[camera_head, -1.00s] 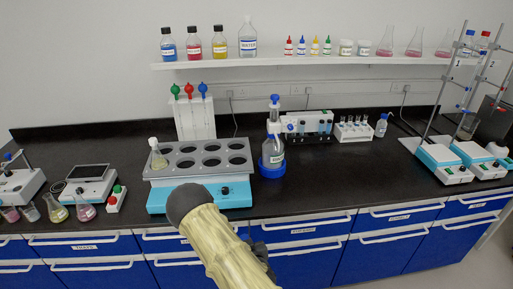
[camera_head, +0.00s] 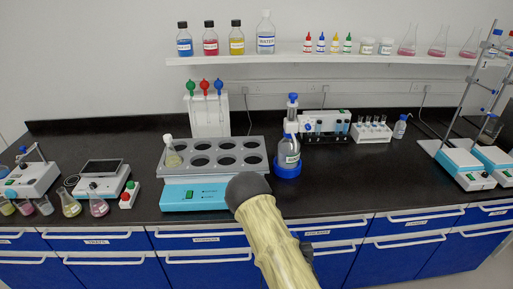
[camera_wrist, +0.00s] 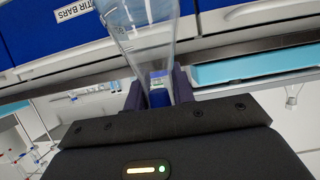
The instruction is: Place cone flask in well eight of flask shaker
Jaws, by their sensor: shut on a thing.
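The flask shaker (camera_head: 191,196) stands on the black counter, left of centre in the head view. Its grey top has two rows of round wells. In the wrist view my gripper (camera_wrist: 158,94) is shut on a clear cone flask (camera_wrist: 146,40), which is tilted in the picture. In the head view my arm hides part of the shaker's front right, and the held flask cannot be made out there.
A balance (camera_head: 100,178) and several flasks lie left.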

